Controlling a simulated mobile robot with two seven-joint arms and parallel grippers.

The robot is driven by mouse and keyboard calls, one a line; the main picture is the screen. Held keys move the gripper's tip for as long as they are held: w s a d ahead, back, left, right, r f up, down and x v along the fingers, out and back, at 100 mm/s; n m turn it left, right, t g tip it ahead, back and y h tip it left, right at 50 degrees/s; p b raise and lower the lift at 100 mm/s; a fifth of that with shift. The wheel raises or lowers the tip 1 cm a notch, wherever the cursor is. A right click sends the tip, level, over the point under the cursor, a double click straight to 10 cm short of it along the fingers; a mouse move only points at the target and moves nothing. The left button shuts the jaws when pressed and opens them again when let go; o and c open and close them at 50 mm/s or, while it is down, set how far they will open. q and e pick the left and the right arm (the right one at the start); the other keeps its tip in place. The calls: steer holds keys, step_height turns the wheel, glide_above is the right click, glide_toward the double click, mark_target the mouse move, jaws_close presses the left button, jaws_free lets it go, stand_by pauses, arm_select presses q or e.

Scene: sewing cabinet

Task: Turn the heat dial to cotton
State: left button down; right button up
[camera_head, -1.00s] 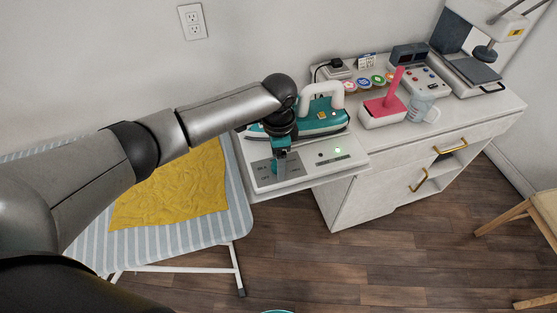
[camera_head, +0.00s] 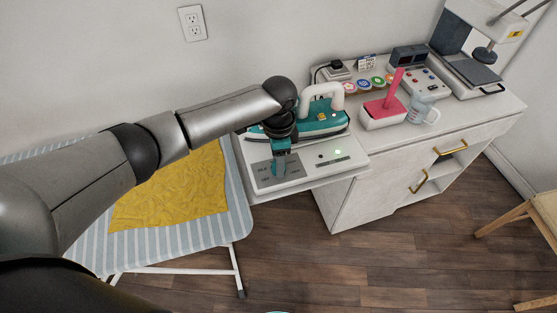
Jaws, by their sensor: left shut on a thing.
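The heat dial sits on the grey label plate (camera_head: 263,172) at the left of the white iron station (camera_head: 308,174). My left gripper (camera_head: 280,172) points straight down over this plate and is shut on the dial, which the fingers mostly hide. I cannot read which setting the dial points to. The teal iron (camera_head: 322,119) with a white handle rests on the station just behind my gripper. My right gripper is not in view.
An ironing board (camera_head: 235,215) with a yellow cloth (camera_head: 175,192) stands at the left, under my left arm. On the white cabinet (camera_head: 345,190) are a pink-handled item in a white tray (camera_head: 385,113), a clear jug (camera_head: 420,110) and several coloured spools (camera_head: 363,85). A wooden chair (camera_head: 515,215) is at the right.

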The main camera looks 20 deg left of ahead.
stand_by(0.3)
arm_select(q)
steer(key=shift+r+m+p, duration=0.15)
steer(key=shift+m+p, duration=0.8)
steer(key=shift+m, duration=0.25)
steer(key=m+p, duration=0.1)
steer(key=m, duration=0.1)
steer(key=shift+m, duration=0.4)
steer(key=m, duration=0.2)
steer(key=shift+m+p, duration=0.3)
steer(key=shift+p, duration=0.05)
steer(key=shift+m, duration=1.9)
steer(key=shift+c, duration=1.9)
jaws_free()
